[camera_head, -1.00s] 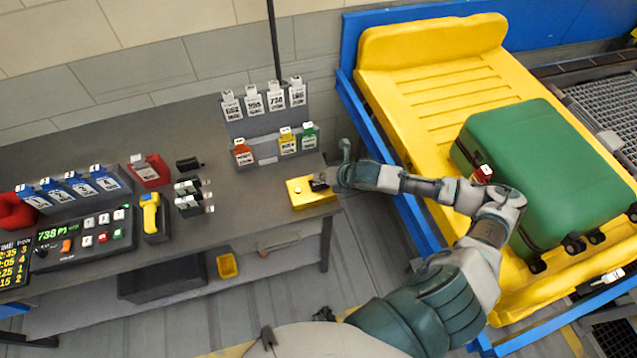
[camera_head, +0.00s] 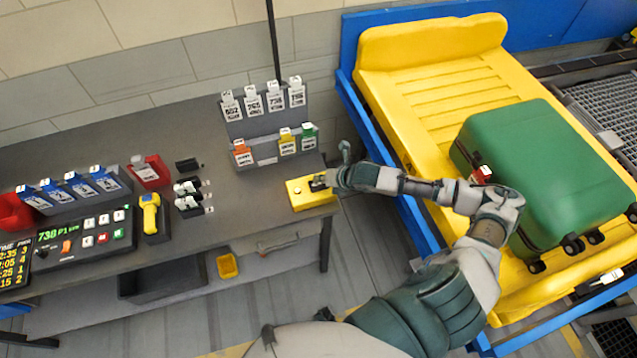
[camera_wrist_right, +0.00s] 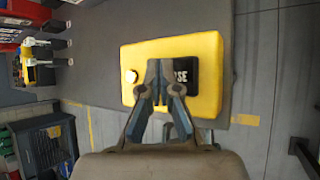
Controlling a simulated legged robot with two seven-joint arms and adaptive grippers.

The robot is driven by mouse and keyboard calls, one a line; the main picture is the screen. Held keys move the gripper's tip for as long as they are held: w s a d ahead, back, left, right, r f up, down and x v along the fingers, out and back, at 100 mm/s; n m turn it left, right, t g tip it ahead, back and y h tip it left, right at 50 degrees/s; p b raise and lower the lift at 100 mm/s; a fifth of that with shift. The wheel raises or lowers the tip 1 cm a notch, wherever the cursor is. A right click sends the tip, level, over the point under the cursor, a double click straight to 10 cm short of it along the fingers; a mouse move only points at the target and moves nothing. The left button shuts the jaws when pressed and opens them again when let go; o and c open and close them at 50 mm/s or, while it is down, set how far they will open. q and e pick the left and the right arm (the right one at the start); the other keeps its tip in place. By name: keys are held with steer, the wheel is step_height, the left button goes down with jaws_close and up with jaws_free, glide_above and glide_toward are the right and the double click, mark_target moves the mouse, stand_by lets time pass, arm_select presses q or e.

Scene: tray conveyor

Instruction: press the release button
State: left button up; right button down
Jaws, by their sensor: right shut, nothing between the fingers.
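The release button unit is a yellow box (camera_head: 300,196) at the right front corner of the grey table. In the right wrist view the yellow box (camera_wrist_right: 205,48) carries a small round white button (camera_wrist_right: 131,76) on its left and a black label with white letters (camera_wrist_right: 182,76), partly hidden by my fingers. My right gripper (camera_head: 322,182) is shut and empty, with its fingertips over the box. In the right wrist view its fingertips (camera_wrist_right: 159,68) lie between the white button and the label. I cannot tell whether they touch the box. My left gripper is not in view.
A green suitcase (camera_head: 545,165) lies on a yellow tray (camera_head: 435,85) on the blue-framed conveyor at the right. A tag rack (camera_head: 265,125) stands behind the box. A yellow scanner (camera_head: 150,214) and a control panel (camera_head: 85,238) are at the left of the table (camera_head: 240,200).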

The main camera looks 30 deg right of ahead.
steer(key=shift+f, duration=0.55)
stand_by(0.9)
steer(key=shift+r+p, duration=0.9)
steer(key=shift+p, duration=0.15)
